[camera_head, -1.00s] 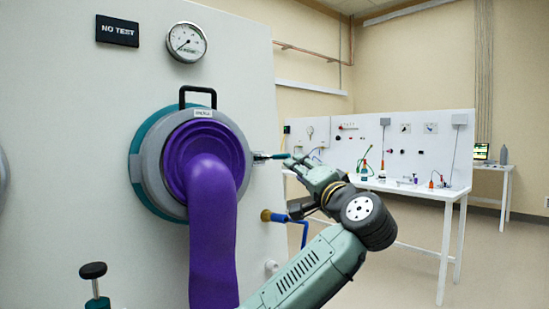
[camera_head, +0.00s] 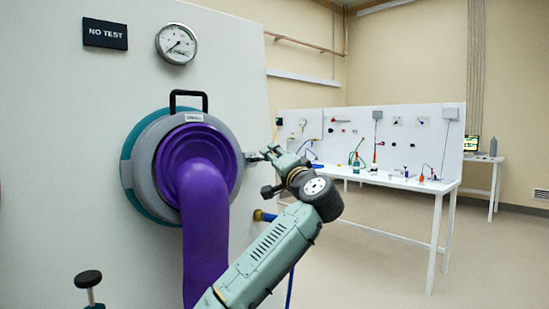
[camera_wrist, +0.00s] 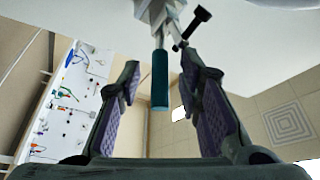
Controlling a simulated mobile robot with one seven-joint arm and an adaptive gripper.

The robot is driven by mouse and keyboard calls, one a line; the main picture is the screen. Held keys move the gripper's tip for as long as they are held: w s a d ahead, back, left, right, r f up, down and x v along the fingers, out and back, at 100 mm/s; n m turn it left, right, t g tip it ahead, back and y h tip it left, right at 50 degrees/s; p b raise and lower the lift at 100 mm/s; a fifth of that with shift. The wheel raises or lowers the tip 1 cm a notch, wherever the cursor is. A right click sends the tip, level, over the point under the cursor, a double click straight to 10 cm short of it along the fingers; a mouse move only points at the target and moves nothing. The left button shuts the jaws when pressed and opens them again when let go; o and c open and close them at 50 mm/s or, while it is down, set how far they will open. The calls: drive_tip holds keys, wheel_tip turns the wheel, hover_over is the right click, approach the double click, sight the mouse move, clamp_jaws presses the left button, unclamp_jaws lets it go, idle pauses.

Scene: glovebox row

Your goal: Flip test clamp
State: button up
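The test clamp (camera_head: 252,157) sits at the right edge of the grey ring of the glove port (camera_head: 150,168). Its teal handle (camera_wrist: 160,80) shows in the wrist view, with the metal clamp body (camera_wrist: 160,14) and a black-tipped bolt above it. My gripper (camera_head: 269,171) is at the clamp in the head view. In the wrist view my gripper (camera_wrist: 160,70) is open, with one finger on each side of the handle and visible gaps on both sides. In the head view the handle is mostly hidden by my gripper.
A purple glove (camera_head: 205,225) hangs from the port. A brass valve (camera_head: 262,216) with a blue lever is just below my gripper. A black knob (camera_head: 88,279) stands at lower left. A "NO TEST" sign (camera_head: 105,33) and gauge (camera_head: 176,43) are above. A white bench (camera_head: 400,185) stands behind.

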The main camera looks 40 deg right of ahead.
drive_tip(key=shift+c, duration=0.2)
clamp_jaws()
idle(0.6)
